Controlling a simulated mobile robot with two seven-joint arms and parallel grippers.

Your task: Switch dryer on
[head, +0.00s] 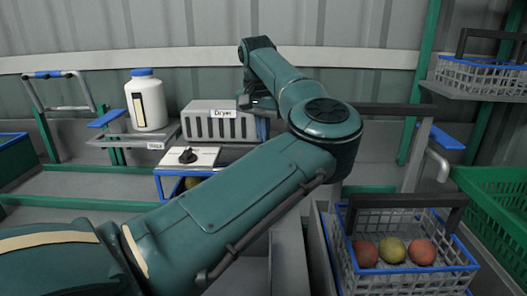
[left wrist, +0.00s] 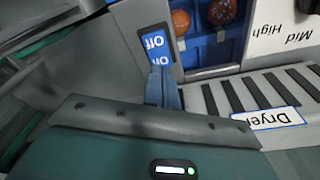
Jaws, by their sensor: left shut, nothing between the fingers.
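The grey dryer (head: 205,124), with dark vent slots and a "Dryer" label, stands at the back in the head view; its vents also show in the left wrist view (left wrist: 238,96). A blue switch (left wrist: 156,42) with "Off" and partly covered "On" lettering is on its side. My left gripper (left wrist: 162,70) is shut and empty, its fingertips at the "On" end of the switch. I cannot tell whether they touch it. My right gripper is not in view.
A white panel with a black knob (head: 188,156) sits in front of the dryer; "Mid" and "High" show in the wrist view. A white jar (head: 148,104) stands left on a shelf.

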